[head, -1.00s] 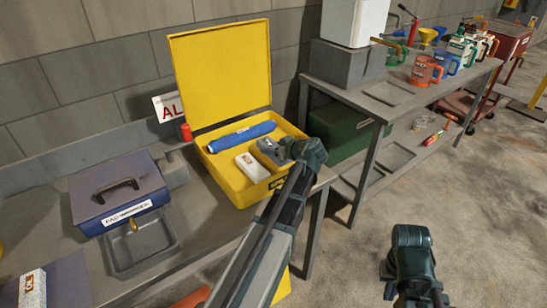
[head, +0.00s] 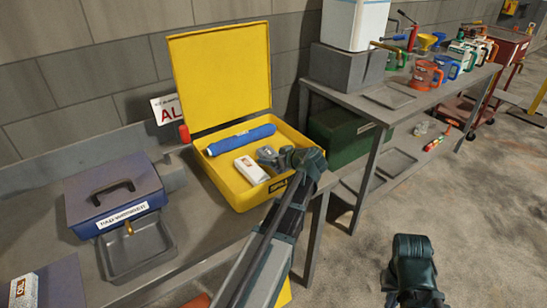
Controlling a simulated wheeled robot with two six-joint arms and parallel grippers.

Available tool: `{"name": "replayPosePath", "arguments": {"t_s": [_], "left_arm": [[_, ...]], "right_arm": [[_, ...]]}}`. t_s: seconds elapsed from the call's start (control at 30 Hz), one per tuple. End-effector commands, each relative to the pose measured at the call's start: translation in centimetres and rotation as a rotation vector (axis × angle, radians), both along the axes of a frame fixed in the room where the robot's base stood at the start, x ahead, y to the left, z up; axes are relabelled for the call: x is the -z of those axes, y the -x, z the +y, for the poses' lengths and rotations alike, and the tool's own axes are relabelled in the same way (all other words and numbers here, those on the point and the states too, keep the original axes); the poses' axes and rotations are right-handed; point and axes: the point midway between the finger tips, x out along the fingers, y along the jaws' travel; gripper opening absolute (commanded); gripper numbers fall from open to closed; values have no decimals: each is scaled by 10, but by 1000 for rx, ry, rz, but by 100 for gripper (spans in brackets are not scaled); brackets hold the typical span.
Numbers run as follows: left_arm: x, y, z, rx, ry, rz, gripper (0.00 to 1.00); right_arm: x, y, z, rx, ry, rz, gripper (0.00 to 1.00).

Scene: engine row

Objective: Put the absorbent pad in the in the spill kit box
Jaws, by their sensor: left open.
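The open yellow spill kit box (head: 198,167) stands on the grey bench, its lid upright at the back. A white block with a small red label (head: 250,170), which looks like the absorbent pad, lies inside on the box floor. A blue roll (head: 240,139) lies behind it along the back. My left gripper (head: 268,154) is over the right part of the box, just right of the white block and apart from it. It is open and holds nothing. My right arm shows at the lower right, but its gripper fingers are not visible.
A blue case with a handle (head: 113,190) and a grey tray (head: 137,254) are left of the box. Another white labelled pack (head: 24,290) lies at the lower left. A second bench with jugs (head: 425,74) and a green case (head: 340,135) stands right.

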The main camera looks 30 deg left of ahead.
Motion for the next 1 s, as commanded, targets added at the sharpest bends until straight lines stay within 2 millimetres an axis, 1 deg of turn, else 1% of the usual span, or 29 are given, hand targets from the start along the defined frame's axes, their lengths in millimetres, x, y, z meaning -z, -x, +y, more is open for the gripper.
{"name": "replayPosePath", "arguments": {"t_s": [0.17,0.27,0.5,0.7,0.83,1.0], "left_arm": [[-7,1,-2,1,0,0,99],[-16,7,-16,2,0,0,99],[-41,24,-56,3,0,-1,99],[-55,35,-83,3,-1,-1,99],[-60,39,-93,1,0,0,99],[-61,40,-97,0,0,0,99]], "right_arm": [[-7,0,0,0,0,0,0],[-16,0,0,0,0,0,0],[-41,0,0,1,0,0,0],[-55,0,0,1,0,0,0],[-60,0,0,1,0,0,0],[-61,0,0,1,0,0,0]]}}
